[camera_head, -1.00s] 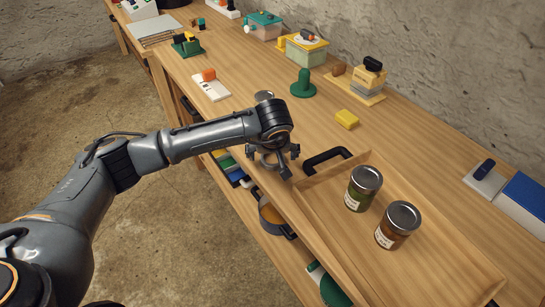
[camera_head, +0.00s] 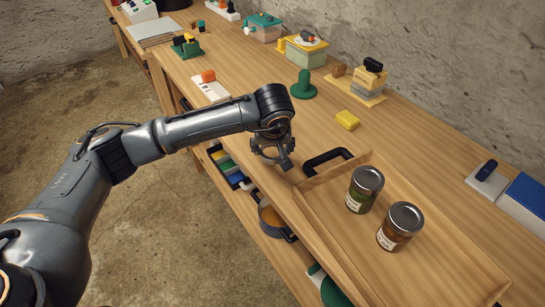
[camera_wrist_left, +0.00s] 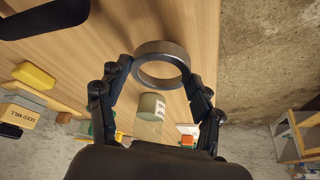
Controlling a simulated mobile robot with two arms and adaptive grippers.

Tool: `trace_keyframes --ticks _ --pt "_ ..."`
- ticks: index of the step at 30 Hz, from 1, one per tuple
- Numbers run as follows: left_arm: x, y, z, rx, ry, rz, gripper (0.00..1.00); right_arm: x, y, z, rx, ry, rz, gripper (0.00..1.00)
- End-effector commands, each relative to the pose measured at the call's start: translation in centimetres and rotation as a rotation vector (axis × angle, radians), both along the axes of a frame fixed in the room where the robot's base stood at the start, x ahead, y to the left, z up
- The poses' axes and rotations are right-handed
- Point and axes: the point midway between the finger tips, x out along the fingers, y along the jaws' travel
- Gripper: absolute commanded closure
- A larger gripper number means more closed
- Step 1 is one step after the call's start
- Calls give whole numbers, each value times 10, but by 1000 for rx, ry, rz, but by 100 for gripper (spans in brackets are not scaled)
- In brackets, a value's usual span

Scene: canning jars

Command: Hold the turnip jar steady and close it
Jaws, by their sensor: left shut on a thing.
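My left gripper (camera_head: 272,156) is shut on a grey metal screw ring, held above the bench near its front edge, left of the tray. In the left wrist view the ring (camera_wrist_left: 161,64) sits between the tips of my left gripper (camera_wrist_left: 163,78). Beyond it in that view stands a jar-like cylinder (camera_wrist_left: 150,107) with a grey-green top and a pale label; I cannot read it. My arm hides this cylinder in the head view. My right gripper is not in view.
A wooden tray (camera_head: 420,261) with a black handle (camera_head: 325,158) holds two lidded jars, one green (camera_head: 361,190) and one reddish brown (camera_head: 399,228). A yellow block (camera_head: 347,120) and a green knobbed piece (camera_head: 303,86) lie behind. An open shelf is below the bench.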

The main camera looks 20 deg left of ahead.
Motion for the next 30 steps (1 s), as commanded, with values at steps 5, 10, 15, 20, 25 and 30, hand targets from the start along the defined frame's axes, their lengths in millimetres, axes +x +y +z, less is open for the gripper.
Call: trace_keyframes --ticks 5,10,15,20,25,30 --pt "-34 -3 41 1 -9 -5 48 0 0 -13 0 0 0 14" --pt "-73 -7 68 1 -6 -6 48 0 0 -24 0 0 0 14" --pt "-109 -10 86 0 -5 -4 48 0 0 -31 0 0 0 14" --pt "-130 -12 95 0 -3 -2 48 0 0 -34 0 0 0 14" --pt "-139 -13 100 0 -2 0 48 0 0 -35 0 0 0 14" --pt "-139 -13 100 0 -1 1 48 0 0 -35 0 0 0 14"
